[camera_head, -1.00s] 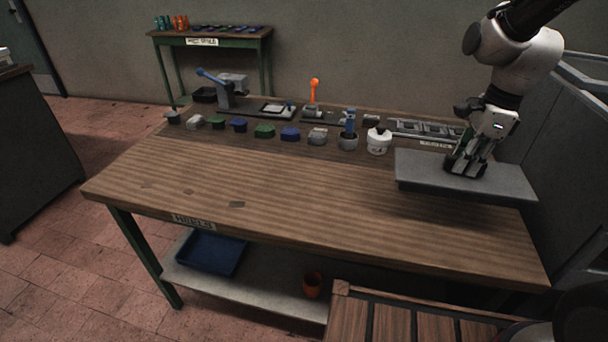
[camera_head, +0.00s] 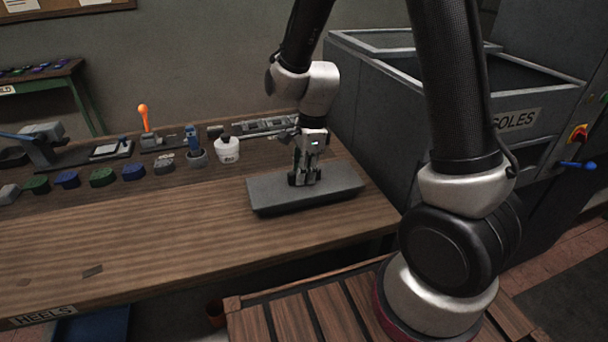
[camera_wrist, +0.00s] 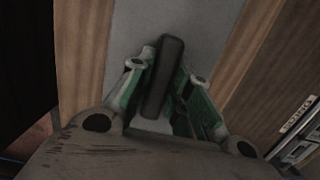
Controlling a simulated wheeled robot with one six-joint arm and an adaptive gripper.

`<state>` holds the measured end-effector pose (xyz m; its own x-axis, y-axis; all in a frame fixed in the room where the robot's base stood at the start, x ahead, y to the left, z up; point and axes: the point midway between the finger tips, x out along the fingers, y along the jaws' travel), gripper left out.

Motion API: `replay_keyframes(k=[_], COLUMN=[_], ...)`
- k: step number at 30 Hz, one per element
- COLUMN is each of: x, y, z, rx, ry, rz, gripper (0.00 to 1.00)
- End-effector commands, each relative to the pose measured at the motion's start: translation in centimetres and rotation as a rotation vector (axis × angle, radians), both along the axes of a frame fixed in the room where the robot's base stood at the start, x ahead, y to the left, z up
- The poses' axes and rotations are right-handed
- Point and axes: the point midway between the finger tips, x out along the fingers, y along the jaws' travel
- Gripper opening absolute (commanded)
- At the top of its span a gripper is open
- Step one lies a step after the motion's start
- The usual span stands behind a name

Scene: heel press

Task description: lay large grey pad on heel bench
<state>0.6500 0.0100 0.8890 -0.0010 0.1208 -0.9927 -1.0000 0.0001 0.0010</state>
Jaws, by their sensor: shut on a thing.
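The large grey pad (camera_head: 275,198) is a flat rectangular slab at the right end of the wooden heel bench (camera_head: 180,226). My gripper (camera_head: 305,180) points down at the middle of the pad and is shut on a dark upright part on its top, which shows as a dark bar between the fingers in the wrist view (camera_wrist: 165,78). The grey pad face (camera_wrist: 205,35) lies beyond the fingers there, with bench wood on both sides. The pad looks level and close to the bench top. I cannot tell whether it touches the wood.
A grey bin labelled SOLES (camera_head: 450,110) stands right of the bench.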

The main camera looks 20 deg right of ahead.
Motion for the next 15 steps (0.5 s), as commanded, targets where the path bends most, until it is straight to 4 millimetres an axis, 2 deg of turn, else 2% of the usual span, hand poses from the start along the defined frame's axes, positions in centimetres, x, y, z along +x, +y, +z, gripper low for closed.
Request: replay_keyframes(k=[3,13,14,15], x=[0.03,0.06,0.01,0.01], y=[-0.02,0.0,-0.02,-0.02], z=[-0.9,-1.14,-1.18,-1.17], rx=[-0.001,0.0,0.0,0.0], ry=[-0.001,-0.002,-0.001,-0.001], rz=[0.0,0.0,0.0,0.0], gripper=[0.0,0.0,0.23,0.3])
